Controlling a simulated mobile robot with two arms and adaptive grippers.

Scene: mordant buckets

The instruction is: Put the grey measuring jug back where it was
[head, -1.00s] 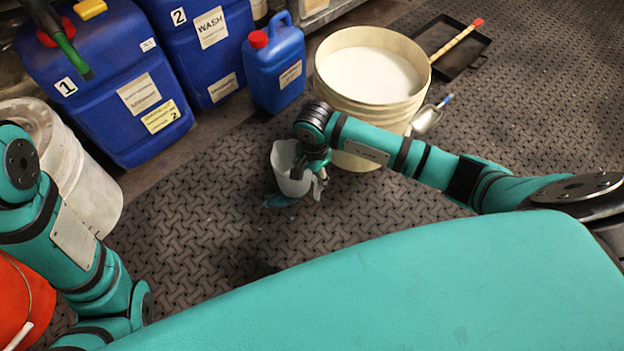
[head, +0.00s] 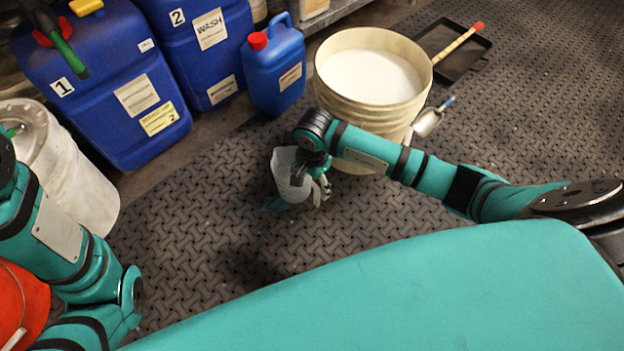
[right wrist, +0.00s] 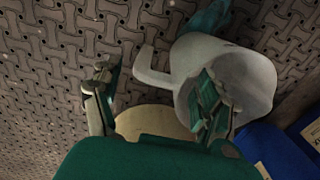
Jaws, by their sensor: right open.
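The grey measuring jug (head: 284,175) is low over or on the floor mat in the middle of the head view, and looks tilted. It also shows in the right wrist view (right wrist: 253,75), with its mouth towards the lower right and its handle (right wrist: 152,70) between my fingers. My right gripper (head: 320,180) is right beside it and open. In the right wrist view (right wrist: 160,95) one finger overlaps the jug's mouth; I cannot tell whether it touches. My left arm shows at the left, its gripper out of view.
A cream tub (head: 345,105) of white liquid stands behind my right arm, with a metal scoop (head: 427,123) beside it. Blue canisters (head: 125,100) and a white bucket (head: 75,180) stand at the left. A teal thing (head: 276,205) lies partly hidden under the jug.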

